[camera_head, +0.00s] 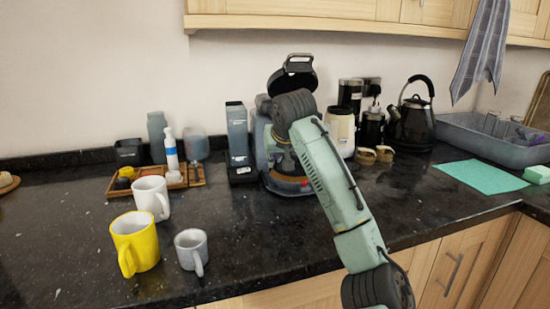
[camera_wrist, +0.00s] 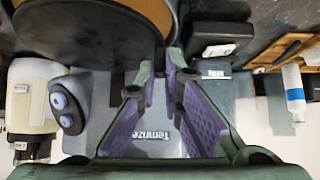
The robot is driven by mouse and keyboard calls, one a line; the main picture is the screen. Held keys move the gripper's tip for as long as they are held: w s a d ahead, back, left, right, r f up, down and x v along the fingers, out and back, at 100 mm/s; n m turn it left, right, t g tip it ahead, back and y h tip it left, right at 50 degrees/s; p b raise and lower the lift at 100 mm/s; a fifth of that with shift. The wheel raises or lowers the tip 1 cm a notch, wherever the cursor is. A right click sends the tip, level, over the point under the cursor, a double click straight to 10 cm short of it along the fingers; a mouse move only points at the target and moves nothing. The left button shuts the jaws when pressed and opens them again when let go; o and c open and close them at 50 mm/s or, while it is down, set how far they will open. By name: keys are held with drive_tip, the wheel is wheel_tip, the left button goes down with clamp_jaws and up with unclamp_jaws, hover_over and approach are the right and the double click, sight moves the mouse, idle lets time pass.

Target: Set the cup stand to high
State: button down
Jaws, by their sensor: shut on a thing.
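The coffee machine (camera_head: 262,150) stands against the back wall, its black lid (camera_head: 297,68) raised. Its cup stand (camera_head: 289,187), a round plate with a brown rim, shows low at the machine's front, partly covered by my arm. In the wrist view, which is turned over, the cup stand (camera_wrist: 75,28) is large at the upper left, dark on its face. My gripper (camera_wrist: 160,62) has its purple-padded fingers closed at the cup stand's edge, against the grey machine body (camera_wrist: 222,95). The exact contact is partly hidden. In the head view my arm hides most of the gripper.
A white mug (camera_head: 150,194), a yellow mug (camera_head: 136,243) and a grey cup (camera_head: 190,247) stand at the front left. A wooden tray (camera_head: 120,190) holds small items. A cream canister (camera_head: 341,130) and a black kettle (camera_head: 413,120) stand right of the machine.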

wheel_tip(320, 180, up, 5)
drive_tip(key=shift+f+p, duration=0.2)
drive_tip(key=shift+p, duration=0.85)
drive_tip(key=shift+f, duration=0.15)
drive_tip(key=c, duration=1.7)
unclamp_jaws()
drive_tip(key=shift+f, duration=0.1)
drive_tip(key=v, duration=1.2)
